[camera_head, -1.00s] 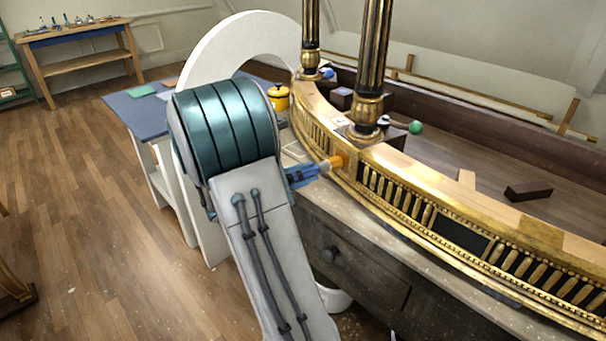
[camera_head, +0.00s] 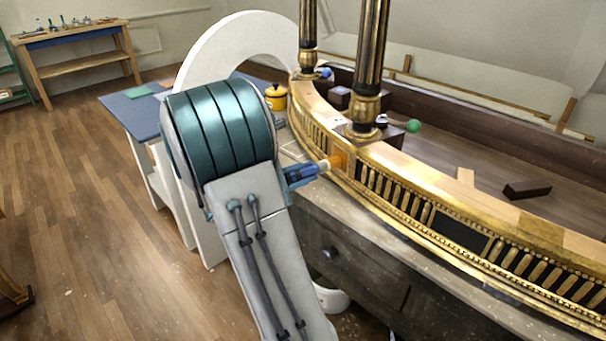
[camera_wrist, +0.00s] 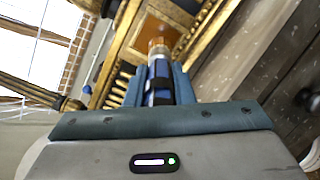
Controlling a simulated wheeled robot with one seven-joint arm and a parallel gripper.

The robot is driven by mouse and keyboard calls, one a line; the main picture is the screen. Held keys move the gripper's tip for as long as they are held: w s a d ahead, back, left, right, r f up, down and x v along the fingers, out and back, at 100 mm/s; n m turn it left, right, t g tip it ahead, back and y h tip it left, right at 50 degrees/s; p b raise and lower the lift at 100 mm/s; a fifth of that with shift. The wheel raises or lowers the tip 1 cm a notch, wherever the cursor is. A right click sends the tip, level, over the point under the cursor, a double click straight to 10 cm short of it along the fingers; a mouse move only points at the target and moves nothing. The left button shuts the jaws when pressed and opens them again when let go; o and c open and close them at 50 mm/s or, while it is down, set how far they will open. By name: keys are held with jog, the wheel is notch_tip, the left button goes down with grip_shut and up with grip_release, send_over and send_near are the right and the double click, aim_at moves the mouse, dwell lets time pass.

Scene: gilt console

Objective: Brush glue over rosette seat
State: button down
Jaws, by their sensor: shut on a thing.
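My gripper (camera_head: 301,174) is shut on the glue brush (camera_head: 327,165). The brush also shows in the wrist view (camera_wrist: 159,72), with a blue handle between the teal fingers (camera_wrist: 158,92) and a pale, orange-brown tip pointing away. The tip is at the front of the gilt console (camera_head: 372,182), over a square block below the near column. The rosette seat (camera_wrist: 171,27) appears as a brownish recess in a gilt frame there. The tip overlaps it, but I cannot tell whether it touches. No glue film can be made out.
A dark wooden bench (camera_head: 365,262) stands under the console. Fluted black-and-gold columns (camera_head: 370,75) rise close by the gripper.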

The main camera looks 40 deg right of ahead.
jog(key=shift+s+r, duration=0.1)
jog(key=shift+s, duration=0.65)
jog(key=shift+a+r, duration=0.1)
jog(key=shift+r, duration=0.3)
jog(key=shift+w+d, duration=0.2)
jog(key=shift+w, duration=0.7)
